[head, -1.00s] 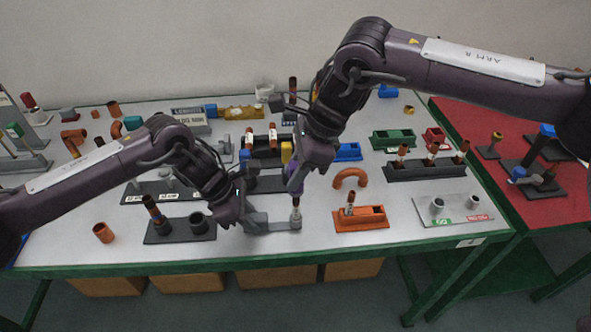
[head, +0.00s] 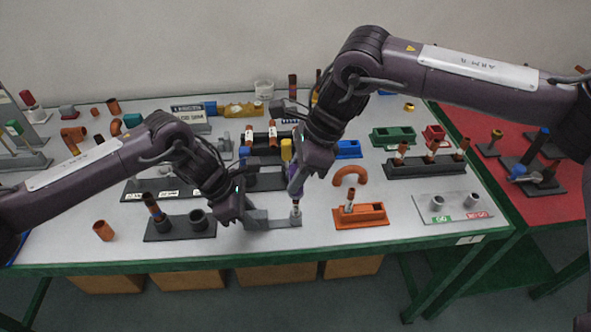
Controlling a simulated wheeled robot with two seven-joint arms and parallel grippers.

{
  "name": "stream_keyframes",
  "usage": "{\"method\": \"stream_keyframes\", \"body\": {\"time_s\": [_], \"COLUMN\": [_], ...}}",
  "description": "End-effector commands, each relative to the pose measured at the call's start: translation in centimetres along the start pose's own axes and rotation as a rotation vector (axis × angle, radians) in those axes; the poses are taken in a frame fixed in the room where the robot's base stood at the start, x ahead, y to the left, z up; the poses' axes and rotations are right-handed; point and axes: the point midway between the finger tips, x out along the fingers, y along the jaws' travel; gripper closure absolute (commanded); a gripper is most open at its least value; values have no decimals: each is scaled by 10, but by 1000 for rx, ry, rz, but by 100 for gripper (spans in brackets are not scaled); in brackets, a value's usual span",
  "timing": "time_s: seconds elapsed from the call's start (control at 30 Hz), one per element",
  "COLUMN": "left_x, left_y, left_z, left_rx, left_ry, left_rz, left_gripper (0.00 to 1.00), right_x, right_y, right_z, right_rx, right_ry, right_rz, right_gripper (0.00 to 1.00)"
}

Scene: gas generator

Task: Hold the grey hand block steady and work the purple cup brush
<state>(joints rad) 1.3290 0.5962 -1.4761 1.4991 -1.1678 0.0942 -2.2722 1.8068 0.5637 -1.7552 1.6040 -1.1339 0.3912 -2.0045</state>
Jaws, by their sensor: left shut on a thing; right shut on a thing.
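The grey hand block (head: 278,222) lies near the front edge of the table. My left gripper (head: 248,215) is shut on its left part from the left side. The purple cup brush (head: 296,191) is upright above the right end of the block, partly hidden by my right gripper (head: 297,180), which is shut on it. A short brown and grey upright piece (head: 296,211) stands at the block's right end, directly under the brush. I cannot tell how far the brush sits over or in this piece.
An orange holder (head: 362,217) with a tube stands close on the right. A dark base with two sockets (head: 180,227) is on the left. An orange elbow pipe (head: 350,175) lies behind right. Dark racks stand behind. A grey GO/NO-GO plate (head: 455,208) is at far right.

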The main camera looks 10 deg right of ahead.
Motion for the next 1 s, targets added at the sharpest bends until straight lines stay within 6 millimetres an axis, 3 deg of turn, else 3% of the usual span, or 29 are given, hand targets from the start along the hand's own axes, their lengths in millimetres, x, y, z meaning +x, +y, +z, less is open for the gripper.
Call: {"method": "stream_keyframes", "body": {"time_s": [0.73, 1.0], "left_x": [0, 0], "left_y": [0, 0], "left_z": [0, 0], "left_rx": [0, 0], "left_ry": [0, 0], "left_rz": [0, 0], "left_gripper": [100, 100], "right_x": [16, 16], "right_y": [0, -1], "right_z": [-7, -6], "right_rx": [-1, -238], "right_ry": [-2, 1], "right_rz": [0, 102], "right_gripper": [94, 94]}}
